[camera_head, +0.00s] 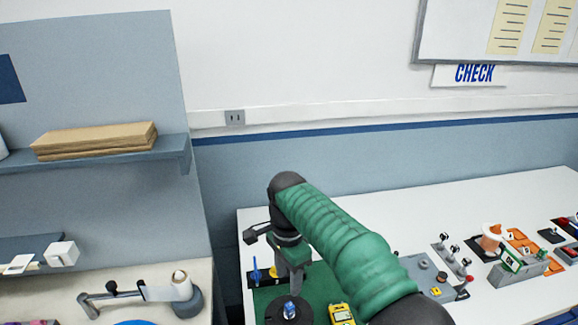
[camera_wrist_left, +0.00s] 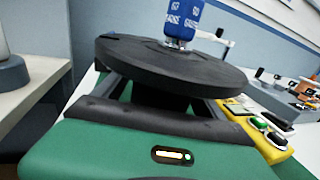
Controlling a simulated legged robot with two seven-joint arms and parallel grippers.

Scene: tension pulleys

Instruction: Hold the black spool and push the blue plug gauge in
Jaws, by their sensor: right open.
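The black spool (camera_head: 275,313) lies at the bottom edge of the head view, with the blue plug gauge (camera_head: 290,307) upright at its centre. In the left wrist view the spool (camera_wrist_left: 135,62) is a wide black disc, and the plug gauge (camera_wrist_left: 183,18) stands in its middle, its top cut off. How deep it sits is hidden. My left gripper (camera_wrist_left: 162,100) has its two dark fingers under the disc, on either side of the dark hub; contact is unclear. My right gripper (camera_head: 296,284) points down, open and empty, just above and behind the plug gauge.
A yellow device (camera_head: 341,314) lies right of the spool on the green mat (camera_head: 318,280). A small blue-handled item (camera_head: 255,273) stands to the left. A grey control box (camera_head: 428,277) and several fixtures occupy the table's right.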

